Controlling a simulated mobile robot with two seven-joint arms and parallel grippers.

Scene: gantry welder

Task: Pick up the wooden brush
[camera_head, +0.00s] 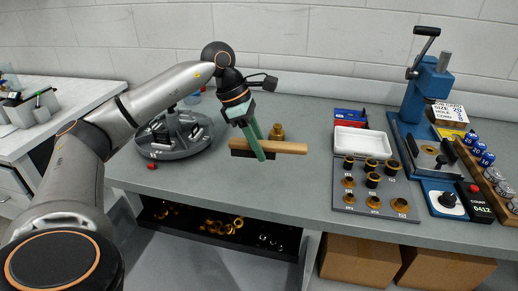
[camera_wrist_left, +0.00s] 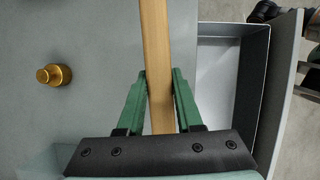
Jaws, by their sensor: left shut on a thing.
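The wooden brush (camera_head: 285,147) is a long light-wood bar with a dark underside at its left part. My left gripper (camera_head: 262,154) is shut on it near its left half, with green fingers on either side. In the left wrist view the brush (camera_wrist_left: 156,50) runs up the picture between the green fingers (camera_wrist_left: 160,85). My right gripper is not in view.
A brass fitting (camera_head: 277,131) stands on the bench behind the brush. A round grey tray (camera_head: 178,136) is to the left, with a small red piece (camera_head: 152,166) near it. A plate of brass-and-black parts (camera_head: 374,205), a white tray (camera_head: 362,142) and a blue press (camera_head: 426,98) stand right.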

